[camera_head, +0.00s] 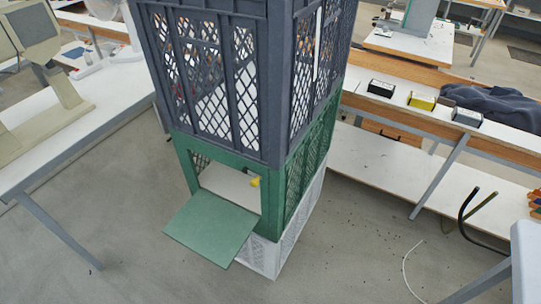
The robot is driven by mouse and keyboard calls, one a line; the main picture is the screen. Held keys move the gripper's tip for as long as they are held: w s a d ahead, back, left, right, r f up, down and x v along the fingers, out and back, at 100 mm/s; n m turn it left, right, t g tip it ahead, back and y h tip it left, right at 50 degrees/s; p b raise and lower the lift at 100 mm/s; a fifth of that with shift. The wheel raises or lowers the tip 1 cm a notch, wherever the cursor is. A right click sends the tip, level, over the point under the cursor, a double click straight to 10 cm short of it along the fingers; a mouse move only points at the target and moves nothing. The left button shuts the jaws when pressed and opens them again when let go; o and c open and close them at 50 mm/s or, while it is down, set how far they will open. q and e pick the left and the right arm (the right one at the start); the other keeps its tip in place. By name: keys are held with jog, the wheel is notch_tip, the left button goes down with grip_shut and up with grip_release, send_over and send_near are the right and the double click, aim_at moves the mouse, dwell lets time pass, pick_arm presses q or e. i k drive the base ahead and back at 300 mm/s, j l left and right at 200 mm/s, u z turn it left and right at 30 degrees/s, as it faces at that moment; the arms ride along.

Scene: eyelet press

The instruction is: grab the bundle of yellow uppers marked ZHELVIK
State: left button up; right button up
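A small bit of yellow (255,182) shows at the right side of the front opening of the green crate (183,150). It may be part of the bundle of yellow uppers, but most of it is hidden and no ZHELVIK marking is readable. The green crate's front flap (211,226) is folded down and sticks out toward me. A pale surface shows inside the opening. Neither of my grippers is in view.
A dark grey lattice crate (215,82) stands on the green one, above a white crate (259,256) on the floor. White tables stand left (110,90) and right (370,165). Small boxes, one yellow (422,101), and dark cloth (495,103) lie right. Floor in front is clear.

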aim_at(419, 100)
jog(key=i+l+z, duration=0.25)
jog(key=i+l, duration=1.35)
